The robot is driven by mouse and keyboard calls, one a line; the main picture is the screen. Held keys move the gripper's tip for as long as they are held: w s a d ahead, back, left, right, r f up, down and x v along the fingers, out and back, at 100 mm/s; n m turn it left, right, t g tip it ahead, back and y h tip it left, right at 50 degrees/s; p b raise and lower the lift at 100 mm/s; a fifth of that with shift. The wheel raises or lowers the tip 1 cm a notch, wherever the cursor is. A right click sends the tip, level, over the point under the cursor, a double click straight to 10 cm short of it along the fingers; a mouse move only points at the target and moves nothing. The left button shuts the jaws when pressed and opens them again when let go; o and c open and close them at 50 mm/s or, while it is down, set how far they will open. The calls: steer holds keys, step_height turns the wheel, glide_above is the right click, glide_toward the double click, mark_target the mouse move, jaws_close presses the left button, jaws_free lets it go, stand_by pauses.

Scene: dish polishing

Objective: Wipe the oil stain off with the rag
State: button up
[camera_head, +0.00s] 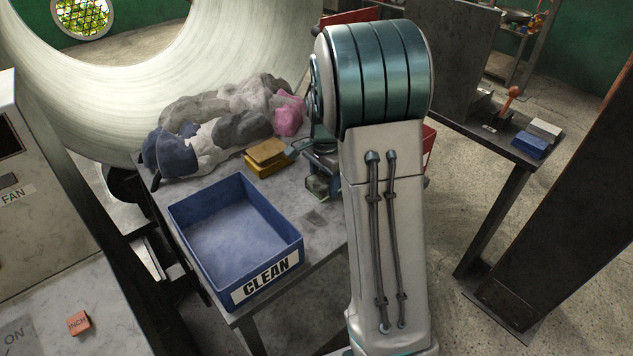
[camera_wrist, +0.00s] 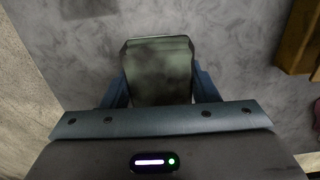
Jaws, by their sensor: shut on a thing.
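My gripper (camera_head: 322,168) is low over the grey table, partly behind my arm in the head view. In the wrist view its two fingers (camera_wrist: 160,84) are shut on a grey-green, block-shaped thing (camera_wrist: 160,62) with dark blotches. I cannot tell whether it is a folded rag. Its lower part also shows in the head view (camera_head: 317,187), close to the tabletop; contact is unclear. A heap of grey, blue and pink rags (camera_head: 225,128) lies at the back of the table. A darker square patch (camera_head: 316,218) marks the tabletop; I cannot tell if it is oil.
A blue bin marked CLEAN (camera_head: 266,277) stands at the table's front left. Yellow-brown pads (camera_head: 266,157) are stacked between rags and gripper; their edge shows in the wrist view (camera_wrist: 297,38). A large pale curved drum (camera_head: 240,50) rises behind. A dark bench (camera_head: 490,125) stands right.

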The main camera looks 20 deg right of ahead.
steer(key=shift+w+d, duration=0.15)
steer(key=shift+d, duration=0.35)
steer(key=shift+w+r+p, duration=0.1)
steer(key=shift+r+p, duration=0.25)
steer(key=shift+p, duration=0.1)
step_height(320, 180, up, 3)
steer(key=shift+a+f+p, duration=0.1)
steer(key=shift+f+p, duration=0.05)
steer(key=shift+p, duration=0.45)
steer(key=shift+r+p, duration=0.6)
steer(key=shift+r, duration=0.1)
steer(key=shift+r+p, duration=1.25)
steer(key=shift+r, duration=0.4)
